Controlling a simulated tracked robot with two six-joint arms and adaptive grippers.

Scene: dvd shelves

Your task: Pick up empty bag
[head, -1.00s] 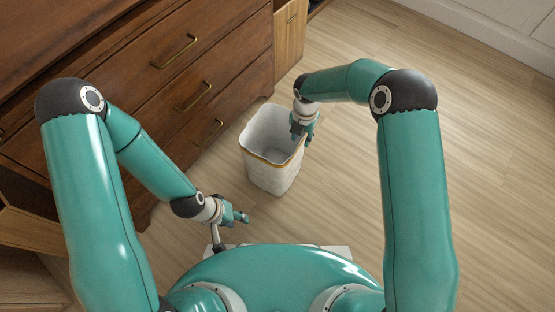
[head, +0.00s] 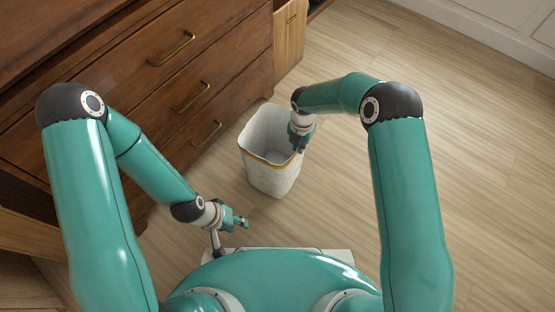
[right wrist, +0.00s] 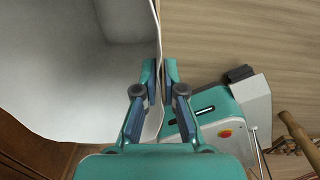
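The bag (head: 268,178) looks like a tall white bin with an open top and a golden-brown band near its rim. It stands upright on the floor, and its visible inside is empty. My right gripper (head: 299,148) is at its right rim in the head view. In the right wrist view, the bag's white wall (right wrist: 70,90) fills the left side, and its edge runs between the close-set fingers of my right gripper (right wrist: 160,75), which look shut on it. My left gripper (head: 243,221) hangs low, left of and nearer than the bag, apart from it; its finger opening is too small to tell.
A dark wooden drawer cabinet (head: 150,90) with brass handles stands on the left, close behind the bag. A lighter wooden cabinet (head: 289,38) is beyond it. The wooden floor (head: 480,150) on the right is clear up to the white wall panels (head: 500,30).

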